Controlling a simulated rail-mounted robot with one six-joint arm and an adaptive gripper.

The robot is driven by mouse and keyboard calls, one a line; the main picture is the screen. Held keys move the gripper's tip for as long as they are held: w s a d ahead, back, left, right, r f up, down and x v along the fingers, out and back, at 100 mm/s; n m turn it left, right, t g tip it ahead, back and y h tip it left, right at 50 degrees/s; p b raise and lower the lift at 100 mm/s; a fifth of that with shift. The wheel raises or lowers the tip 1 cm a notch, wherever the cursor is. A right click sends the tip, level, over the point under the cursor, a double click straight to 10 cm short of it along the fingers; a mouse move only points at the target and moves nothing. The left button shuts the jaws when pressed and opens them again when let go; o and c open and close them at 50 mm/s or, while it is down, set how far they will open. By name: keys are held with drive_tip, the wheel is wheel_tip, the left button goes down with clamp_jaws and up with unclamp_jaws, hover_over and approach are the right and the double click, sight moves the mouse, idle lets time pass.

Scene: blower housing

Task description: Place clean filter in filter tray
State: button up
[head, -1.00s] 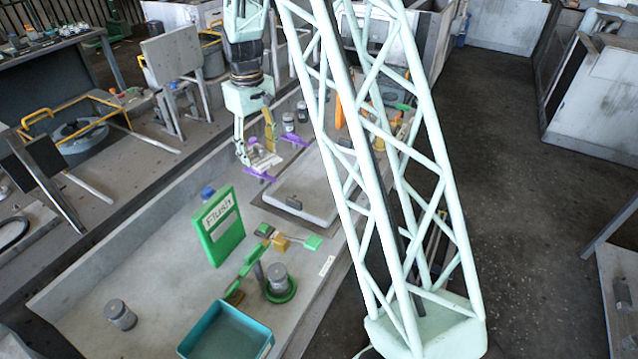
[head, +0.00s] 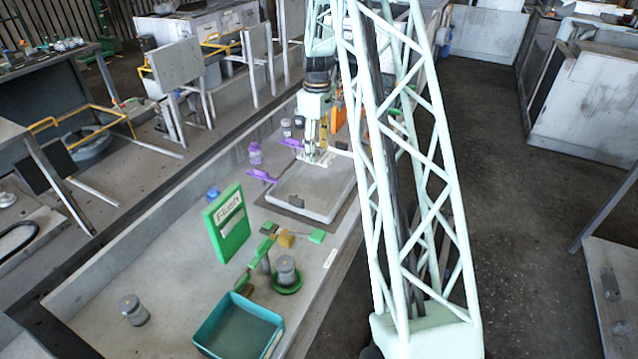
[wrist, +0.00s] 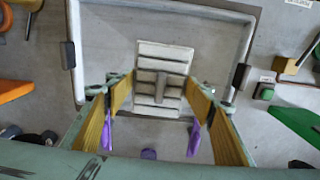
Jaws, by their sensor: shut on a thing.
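My gripper (head: 316,152) is shut on a pale slatted filter (head: 326,159) at the far end of the shallow light-grey filter tray (head: 308,193). In the wrist view, the filter (wrist: 160,75) sits between the tan-padded fingers of my gripper (wrist: 161,92). The empty tray floor (wrist: 110,50) and its raised rim lie beyond the filter. The filter looks to be over the tray, near one long-end edge. I cannot tell whether it hangs above the tray or touches it.
Purple clamps (head: 262,176) stand along the tray's left side. A dark clip (wrist: 240,76) sits on its rim. A green "Flush" sign (head: 228,222), a teal bin (head: 238,328) and grey jars (head: 133,309) stand nearer. Bench space left of the sign is clear.

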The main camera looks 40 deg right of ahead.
drive_tip(key=shift+s+d+f, duration=0.15)
drive_tip(key=shift+s+d, duration=0.25)
drive_tip(key=shift+d, duration=0.3)
hover_over(321, 179)
drive_tip(key=shift+d+f+b, duration=0.1)
drive_tip(key=shift+f+b, duration=0.3)
drive_tip(key=shift+f, duration=2.75)
drive_tip(key=shift+f, duration=0.1)
drive_tip(key=shift+f, duration=1.75)
drive_tip(key=shift+f+b, duration=0.15)
drive_tip(key=shift+b, duration=0.15)
drive_tip(key=o, duration=0.8)
drive_tip(key=shift+o, duration=0.2)
